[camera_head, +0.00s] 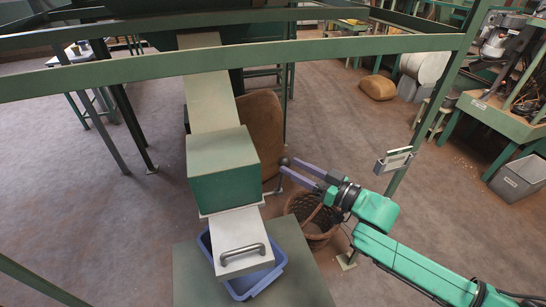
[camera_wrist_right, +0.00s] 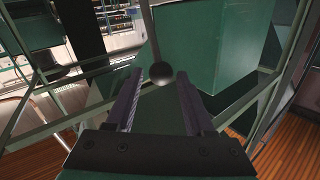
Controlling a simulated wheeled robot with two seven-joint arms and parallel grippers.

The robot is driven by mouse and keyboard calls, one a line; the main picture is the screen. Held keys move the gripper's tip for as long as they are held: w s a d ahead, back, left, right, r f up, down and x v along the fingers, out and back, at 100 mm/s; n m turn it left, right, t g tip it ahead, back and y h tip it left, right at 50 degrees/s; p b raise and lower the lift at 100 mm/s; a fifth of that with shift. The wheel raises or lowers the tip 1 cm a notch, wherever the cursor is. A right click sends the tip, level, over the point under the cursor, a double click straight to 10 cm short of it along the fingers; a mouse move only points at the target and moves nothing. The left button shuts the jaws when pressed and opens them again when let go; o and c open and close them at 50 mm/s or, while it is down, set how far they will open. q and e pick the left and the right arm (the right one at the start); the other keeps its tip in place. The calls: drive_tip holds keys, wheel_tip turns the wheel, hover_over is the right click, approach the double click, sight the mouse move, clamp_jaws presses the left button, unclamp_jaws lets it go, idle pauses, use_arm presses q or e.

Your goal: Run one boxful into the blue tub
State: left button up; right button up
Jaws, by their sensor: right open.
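The blue tub (camera_head: 276,268) stands on a grey-green stand, under a pale drawer-like plate (camera_head: 238,226) with a grey bar handle (camera_head: 240,252). The plate sticks out below a green box (camera_head: 226,178), fed by a sloping pale chute (camera_head: 211,90). The plate hides much of the tub's inside. My right gripper (camera_head: 288,168) is open at the right of the box. A dark ball knob (camera_head: 284,161) sits by its fingertips. In the right wrist view the knob (camera_wrist_right: 161,72), on a rod, shows between the open fingertips (camera_wrist_right: 160,80), not gripped. My left gripper is out of view.
A wicker basket (camera_head: 314,226) stands on the floor below my right gripper. A brown sack (camera_head: 262,125) stands behind the box. Green rails (camera_head: 330,50) cross above, and a post with a small sign (camera_head: 393,161) rises at the right.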

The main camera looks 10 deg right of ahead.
drive_tip(key=x, duration=0.6)
drive_tip(key=shift+w+a+p, duration=0.3)
drive_tip(key=shift+p, duration=0.15)
drive_tip(key=shift+r, duration=0.15)
clamp_jaws()
idle(0.7)
